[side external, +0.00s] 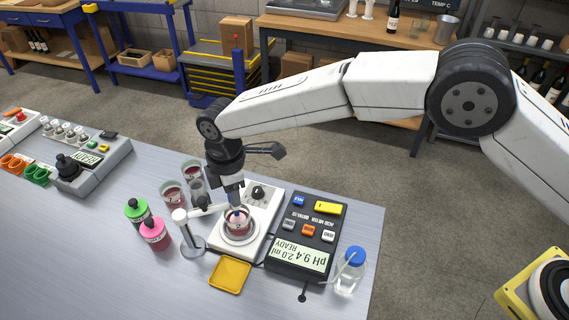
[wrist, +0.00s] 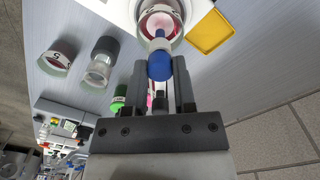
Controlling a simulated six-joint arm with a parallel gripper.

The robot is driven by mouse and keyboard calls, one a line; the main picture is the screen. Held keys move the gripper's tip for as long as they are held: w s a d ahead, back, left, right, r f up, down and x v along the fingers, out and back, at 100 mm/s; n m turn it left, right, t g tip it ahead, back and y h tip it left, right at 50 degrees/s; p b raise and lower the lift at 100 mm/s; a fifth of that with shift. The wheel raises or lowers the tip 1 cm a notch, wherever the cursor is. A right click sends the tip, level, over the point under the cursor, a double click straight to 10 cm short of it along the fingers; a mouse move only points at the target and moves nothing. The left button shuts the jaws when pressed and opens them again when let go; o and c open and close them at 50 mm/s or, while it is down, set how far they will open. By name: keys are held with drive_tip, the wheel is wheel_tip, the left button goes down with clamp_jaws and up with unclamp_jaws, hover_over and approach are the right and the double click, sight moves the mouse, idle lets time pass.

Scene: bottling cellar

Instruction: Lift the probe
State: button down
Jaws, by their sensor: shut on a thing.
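The probe (wrist: 159,66) has a blue cap and a paler lower part in the wrist view. My gripper (wrist: 161,72) is shut on the blue cap from above. The probe's lower end reaches to the mouth of a glass beaker (wrist: 150,14) of pink liquid. In the side view my gripper (side external: 236,203) points down over that beaker (side external: 239,228), which sits on a white stirrer plate (side external: 263,208). Little of the probe shows there, so I cannot tell how deep its tip is. A white stand (side external: 187,232) with a side arm is beside the beaker.
A dark pH meter (side external: 306,240) reads "pH 9.4, 2.0 ml, READY". A blue-capped bottle (side external: 350,272) and a yellow tray (side external: 230,275) are near the front edge. Green-capped (side external: 138,213) and pink (side external: 155,234) bottles and several glasses (side external: 172,194) stand left of the stand.

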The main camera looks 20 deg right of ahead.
drive_tip(key=shift+r, duration=2.55)
drive_tip(key=shift+c, duration=2)
unclamp_jaws()
wheel_tip(320, 180, up, 8)
drive_tip(key=shift+f, duration=0.1)
